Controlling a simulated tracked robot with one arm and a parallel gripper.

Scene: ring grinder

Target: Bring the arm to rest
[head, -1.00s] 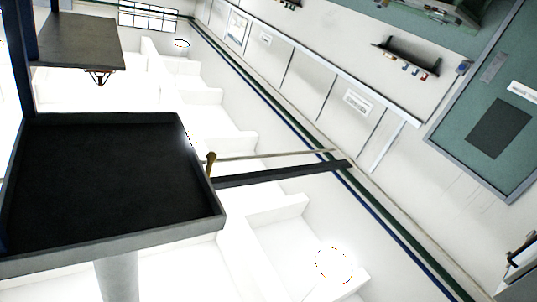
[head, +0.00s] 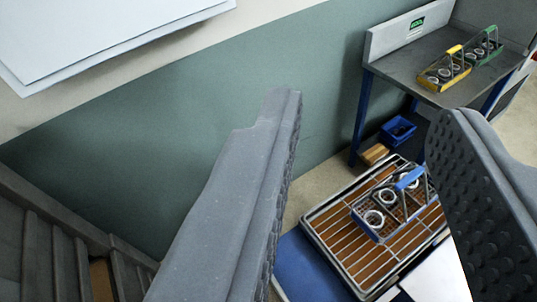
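My gripper (head: 365,150) shows in the head view as two grey fingers with studded inner pads. They stand wide apart, and nothing is held between them. Beyond and below the gap, a blue-handled carrier (head: 374,221) with several metal rings sits on a slatted rack (head: 330,231). The right finger hides part of the rack. I cannot tell whether the arm is moving at this instant.
A grey bench (head: 404,68) with blue legs stands at the back right, with a yellow carrier (head: 434,82) and a green carrier (head: 474,60) on it. A blue bin (head: 397,130) and a brown block (head: 374,154) are under it. A dark slatted structure (head: 60,235) is at lower left.

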